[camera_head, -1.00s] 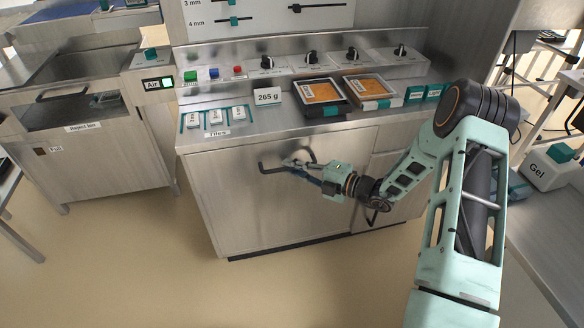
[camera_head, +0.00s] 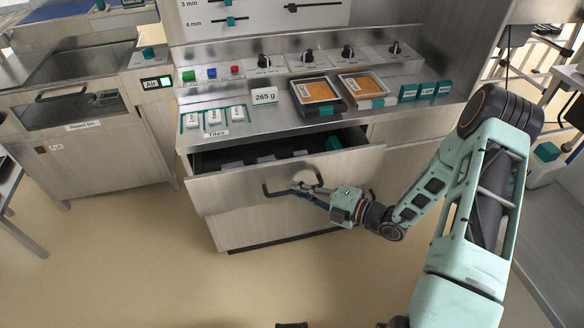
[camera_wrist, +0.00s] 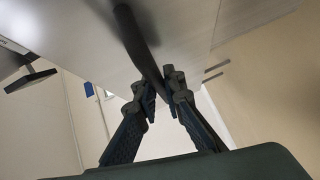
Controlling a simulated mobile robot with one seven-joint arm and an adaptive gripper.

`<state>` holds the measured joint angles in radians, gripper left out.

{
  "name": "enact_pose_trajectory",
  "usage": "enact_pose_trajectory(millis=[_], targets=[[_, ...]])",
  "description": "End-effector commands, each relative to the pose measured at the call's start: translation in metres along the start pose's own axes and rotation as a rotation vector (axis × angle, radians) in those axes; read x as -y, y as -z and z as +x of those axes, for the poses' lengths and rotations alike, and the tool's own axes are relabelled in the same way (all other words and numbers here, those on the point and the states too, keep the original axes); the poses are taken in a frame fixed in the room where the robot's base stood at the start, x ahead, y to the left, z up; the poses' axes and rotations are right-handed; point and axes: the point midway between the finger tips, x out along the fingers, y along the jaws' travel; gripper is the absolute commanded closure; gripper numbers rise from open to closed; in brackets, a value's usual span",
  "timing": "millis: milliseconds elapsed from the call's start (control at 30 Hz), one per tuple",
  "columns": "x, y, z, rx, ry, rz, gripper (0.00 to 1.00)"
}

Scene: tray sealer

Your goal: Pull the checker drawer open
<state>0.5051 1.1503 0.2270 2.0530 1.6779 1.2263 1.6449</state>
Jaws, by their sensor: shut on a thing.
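The checker drawer (camera_head: 230,190) stands partly pulled out of the steel cabinet below the control panel. Several pale and teal items show inside it. Part of the handle is hidden by the fingers.
A reject bin cabinet (camera_head: 98,150) stands at left. The floor in front (camera_head: 150,270) is clear.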

Motion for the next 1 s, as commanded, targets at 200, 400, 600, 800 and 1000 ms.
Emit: enact_pose_trajectory(millis=[200, 400, 600, 800, 1000], targets=[[0.009, 0.042, -0.043, 0.004, -0.002, 0.008, 1.00], [0.018, 0.073, -0.073, 0.003, -0.004, 0.005, 1.00], [0.025, 0.093, -0.094, 0.002, -0.004, 0.002, 1.00], [0.029, 0.103, -0.104, 0.000, -0.004, -0.001, 1.00], [0.030, 0.105, -0.106, 0.001, -0.003, -0.001, 1.00]])
